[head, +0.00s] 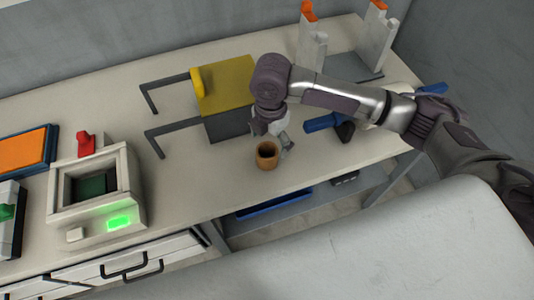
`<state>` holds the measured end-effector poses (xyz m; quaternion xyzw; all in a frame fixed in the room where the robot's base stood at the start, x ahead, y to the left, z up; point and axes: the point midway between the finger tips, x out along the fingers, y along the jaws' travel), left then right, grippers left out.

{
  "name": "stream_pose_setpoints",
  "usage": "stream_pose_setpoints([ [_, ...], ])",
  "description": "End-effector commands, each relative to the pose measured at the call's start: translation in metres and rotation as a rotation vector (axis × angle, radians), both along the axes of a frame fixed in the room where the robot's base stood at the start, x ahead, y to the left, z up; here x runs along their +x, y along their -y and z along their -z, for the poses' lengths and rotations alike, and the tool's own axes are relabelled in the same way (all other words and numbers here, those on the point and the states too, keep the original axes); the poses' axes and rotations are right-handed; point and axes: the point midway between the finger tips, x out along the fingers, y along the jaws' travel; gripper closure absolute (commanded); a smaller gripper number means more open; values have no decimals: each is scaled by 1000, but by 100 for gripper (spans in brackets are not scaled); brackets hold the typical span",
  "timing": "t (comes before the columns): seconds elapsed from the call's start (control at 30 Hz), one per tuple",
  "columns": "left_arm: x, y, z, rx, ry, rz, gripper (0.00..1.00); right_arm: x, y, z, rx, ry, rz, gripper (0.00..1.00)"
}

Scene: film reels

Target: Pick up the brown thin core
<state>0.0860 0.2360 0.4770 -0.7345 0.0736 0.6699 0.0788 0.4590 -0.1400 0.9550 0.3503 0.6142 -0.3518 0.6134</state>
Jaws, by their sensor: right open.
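The brown core (267,160) is a short upright ring with a dark hollow in its top. It stands on the pale bench near the front edge. My right gripper (275,138) is open just above and behind the core, pointing down. One finger reaches down close to the core's right side; I cannot tell if it touches. The gripper's inner side is partly hidden by the wrist. My left gripper is not in view.
A yellow-topped box (228,82) stands behind the gripper, with grey bars (170,138) to its left. A blue-handled tool (330,122) lies to the right. Bench between device and core is clear.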

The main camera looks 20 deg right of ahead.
Motion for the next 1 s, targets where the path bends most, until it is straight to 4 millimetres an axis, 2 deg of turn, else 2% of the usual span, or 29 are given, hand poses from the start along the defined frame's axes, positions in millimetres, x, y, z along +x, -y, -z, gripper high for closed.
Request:
stream_pose_setpoints([
  [0.1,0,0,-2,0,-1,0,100,0,0,15,0,-1,2,10],
  [0.37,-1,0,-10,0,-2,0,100,1,-3,35,0,-1,1,10],
  [0.6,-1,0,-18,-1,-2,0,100,3,-5,69,0,0,1,10],
  [0.9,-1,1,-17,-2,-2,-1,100,3,-5,75,1,2,0,10],
  [1.0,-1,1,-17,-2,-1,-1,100,3,-5,75,1,2,0,26],
])
